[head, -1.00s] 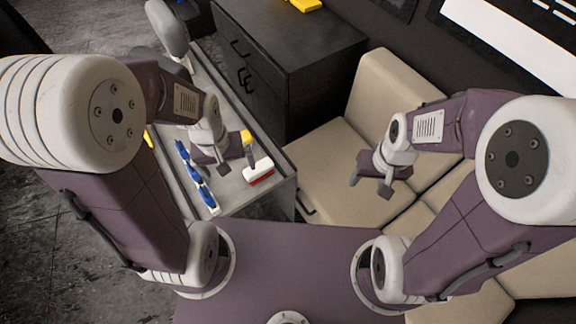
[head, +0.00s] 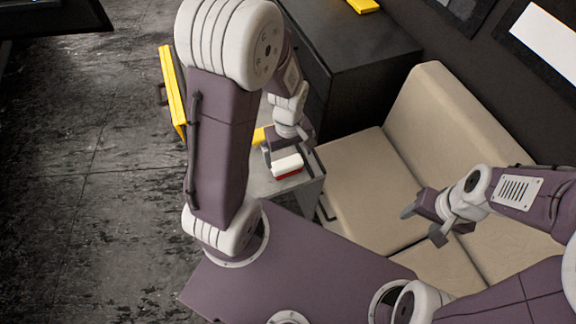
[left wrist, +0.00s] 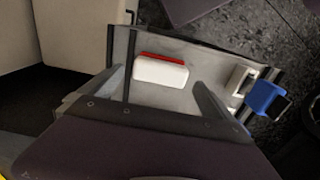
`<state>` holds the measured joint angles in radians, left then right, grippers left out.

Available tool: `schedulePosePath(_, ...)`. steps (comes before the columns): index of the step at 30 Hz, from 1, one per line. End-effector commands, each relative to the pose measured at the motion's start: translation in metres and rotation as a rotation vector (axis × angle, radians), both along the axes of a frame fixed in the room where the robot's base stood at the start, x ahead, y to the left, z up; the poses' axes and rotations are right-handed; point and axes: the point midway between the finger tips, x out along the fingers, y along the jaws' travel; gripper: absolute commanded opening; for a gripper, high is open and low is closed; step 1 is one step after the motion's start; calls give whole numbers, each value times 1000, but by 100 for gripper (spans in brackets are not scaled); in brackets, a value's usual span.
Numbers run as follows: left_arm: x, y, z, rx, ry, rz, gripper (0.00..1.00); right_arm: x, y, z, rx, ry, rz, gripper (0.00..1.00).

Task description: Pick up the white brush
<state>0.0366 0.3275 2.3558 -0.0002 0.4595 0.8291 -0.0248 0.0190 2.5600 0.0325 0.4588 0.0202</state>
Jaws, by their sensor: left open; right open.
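The white brush (head: 287,163), a white block with a red strip along one edge, lies at the end of the grey table (head: 262,187). My left gripper (head: 292,166) is open over it. In the left wrist view, the brush (left wrist: 160,74) shows between the spread fingertips of my left gripper (left wrist: 160,82), with a gap on each side. I cannot tell how high the fingers are above the table. My right gripper (head: 423,225) is open and empty in front of the beige sofa, far from the brush.
A blue tool (left wrist: 265,97) lies near the table edge in the left wrist view. A black cabinet (head: 345,75) stands behind the table, the beige sofa (head: 365,180) right of it. A yellow panel (head: 172,95) is at left. The floor at left is clear.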

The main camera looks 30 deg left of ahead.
Motion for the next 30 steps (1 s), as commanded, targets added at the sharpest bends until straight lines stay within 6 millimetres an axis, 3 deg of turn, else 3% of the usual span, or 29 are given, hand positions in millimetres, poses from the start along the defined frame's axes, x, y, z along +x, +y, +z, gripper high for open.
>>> schedulePosePath(5, 0, 0, -8, 0, 0, 0, 100, 0, 0, -1, 0, 0, 0, 58)
schedulePosePath(13, 0, 5, -52, 0, 3, -2, 100, 0, 0, -4, 0, 0, 0, 58)
schedulePosePath(21, 1, 5, -58, 0, -1, -2, 100, 0, 0, -4, 0, 0, 0, 58)
schedulePosePath(22, 1, 5, -58, 0, -1, -2, 97, 0, 0, -4, 0, 0, 0, 58)
schedulePosePath(27, 1, 5, -57, 0, -1, -2, 50, 0, 0, -4, 0, 0, 0, 58)
schedulePosePath(30, 1, 6, -57, 0, -1, -2, 49, 0, 0, -4, 0, 0, 0, 58)
